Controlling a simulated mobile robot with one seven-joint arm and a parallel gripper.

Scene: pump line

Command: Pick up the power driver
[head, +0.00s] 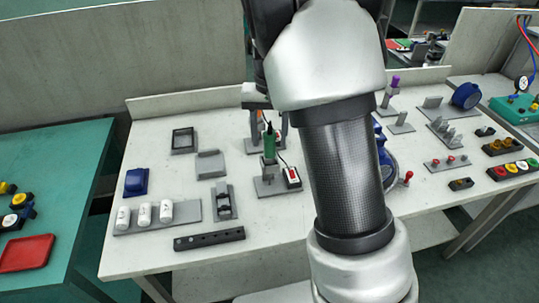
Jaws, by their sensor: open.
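The power driver, as far as I can tell, is the upright green tool (269,145) with a dark shaft, standing in a grey holder (268,187) near the middle of the table. My gripper (266,122) is above and around the top of the green tool, with a finger on each side. The fingers look apart.
A small box with a red switch (292,177) stands right beside the holder. White cylinders (144,214) on a grey rack, a blue block (136,182) and a black bar (209,239) are to the left. A blue pump part (384,154) is partly behind my arm.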

